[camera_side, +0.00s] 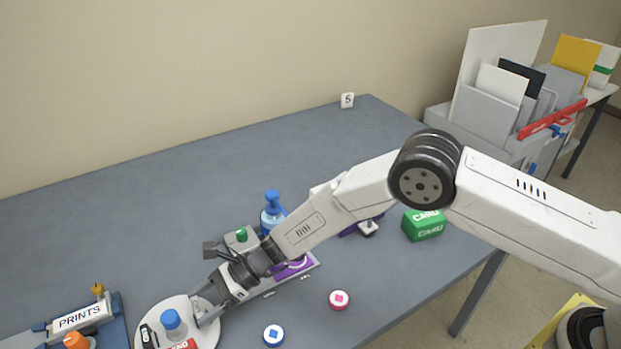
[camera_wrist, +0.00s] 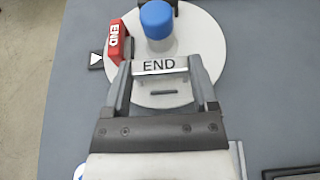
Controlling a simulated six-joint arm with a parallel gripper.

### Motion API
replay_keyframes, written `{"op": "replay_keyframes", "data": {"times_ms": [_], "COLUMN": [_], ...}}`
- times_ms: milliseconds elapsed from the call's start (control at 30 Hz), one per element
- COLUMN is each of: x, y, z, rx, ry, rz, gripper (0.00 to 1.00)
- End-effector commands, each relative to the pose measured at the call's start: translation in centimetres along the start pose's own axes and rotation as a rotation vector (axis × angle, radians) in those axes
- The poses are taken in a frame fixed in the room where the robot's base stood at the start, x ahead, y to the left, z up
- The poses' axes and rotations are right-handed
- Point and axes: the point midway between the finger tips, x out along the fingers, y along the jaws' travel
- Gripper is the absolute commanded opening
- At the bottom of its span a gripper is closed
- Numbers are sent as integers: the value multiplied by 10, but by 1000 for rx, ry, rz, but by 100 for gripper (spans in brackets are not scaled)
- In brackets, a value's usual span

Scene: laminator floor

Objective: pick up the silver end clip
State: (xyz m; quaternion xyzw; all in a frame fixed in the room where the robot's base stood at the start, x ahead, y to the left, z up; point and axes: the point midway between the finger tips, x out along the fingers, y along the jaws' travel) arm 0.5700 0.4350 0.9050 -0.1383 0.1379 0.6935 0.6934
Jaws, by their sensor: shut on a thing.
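The silver end clip (camera_wrist: 160,66), marked END, sits between the two fingers of my gripper (camera_wrist: 161,72) in the wrist view. My gripper is shut on it, over the white round plate (camera_wrist: 205,35). I cannot tell whether the clip touches the plate. In the side view my gripper (camera_side: 205,308) is at the plate's (camera_side: 208,335) right part, and the clip is hard to make out there.
A black piece (camera_side: 148,338) is also there. A PRINTS holder (camera_side: 82,317) is to the left. The table's back left is clear.

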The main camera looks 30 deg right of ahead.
Motion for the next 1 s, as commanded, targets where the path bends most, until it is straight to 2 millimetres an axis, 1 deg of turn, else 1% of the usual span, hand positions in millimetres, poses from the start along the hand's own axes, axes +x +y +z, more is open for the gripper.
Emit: {"op": "replay_keyframes", "data": {"times_ms": [100,267,667,1000], "x": [-6,-18,-59,-93], "y": [0,9,42,79], "z": [14,24,59,66], "rx": [-3,1,0,1], "ry": [-1,-1,-1,-1], "rz": [-1,0,-1,-1], "gripper": [20,20,20,20]}}
